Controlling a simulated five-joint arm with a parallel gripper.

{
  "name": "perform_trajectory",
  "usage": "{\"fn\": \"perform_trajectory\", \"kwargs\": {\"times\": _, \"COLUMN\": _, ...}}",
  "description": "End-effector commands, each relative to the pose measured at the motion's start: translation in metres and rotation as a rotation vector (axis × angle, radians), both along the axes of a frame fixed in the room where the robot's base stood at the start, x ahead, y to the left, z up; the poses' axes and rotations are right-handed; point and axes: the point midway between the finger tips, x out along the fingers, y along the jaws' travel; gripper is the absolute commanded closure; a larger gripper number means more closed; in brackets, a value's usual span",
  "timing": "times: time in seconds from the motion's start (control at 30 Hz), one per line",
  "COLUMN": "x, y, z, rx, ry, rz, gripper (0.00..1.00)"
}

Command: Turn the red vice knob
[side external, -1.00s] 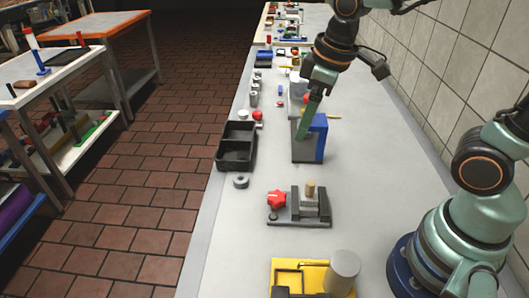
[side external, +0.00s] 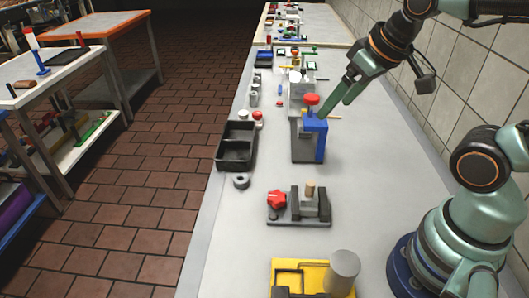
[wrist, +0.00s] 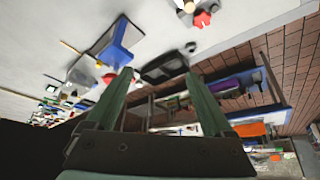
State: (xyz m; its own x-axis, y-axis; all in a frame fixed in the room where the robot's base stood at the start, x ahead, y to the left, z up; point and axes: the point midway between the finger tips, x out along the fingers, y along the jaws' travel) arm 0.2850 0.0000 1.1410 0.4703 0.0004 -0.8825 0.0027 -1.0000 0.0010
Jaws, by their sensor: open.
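The red star-shaped vice knob (side external: 277,198) sits at the left side of a small dark grey vice (side external: 323,211) on the bench in the side external view. A tan peg (side external: 310,188) stands upright in the vice. The knob also shows at the top of the wrist view (wrist: 202,19), with the vice partly cut off there. My gripper (side external: 337,107) is open and empty, raised beside the blue and grey block (side external: 318,136), well beyond the knob and apart from it. Both green fingers show spread in the wrist view (wrist: 158,75).
The block carries a red cap (side external: 312,99). A black two-part tray (side external: 219,158) and a grey ring (side external: 241,182) lie left of it. A yellow fixture (side external: 285,267) with a grey cylinder (side external: 343,270) is at the front. The bench right of the vice is clear.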

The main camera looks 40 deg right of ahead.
Motion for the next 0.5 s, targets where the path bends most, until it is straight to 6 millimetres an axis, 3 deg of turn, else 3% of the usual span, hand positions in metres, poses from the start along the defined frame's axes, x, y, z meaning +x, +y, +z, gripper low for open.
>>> {"fn": "perform_trajectory", "kwargs": {"times": 0.27, "x": 0.001, "y": 0.002, "z": -0.001, "rx": -0.005, "ry": 0.009, "rz": 0.016, "gripper": 0.14}}
{"fn": "perform_trajectory", "kwargs": {"times": 0.5, "x": 0.019, "y": 0.024, "z": -0.016, "rx": -0.078, "ry": 0.134, "rz": 0.239, "gripper": 0.14}}
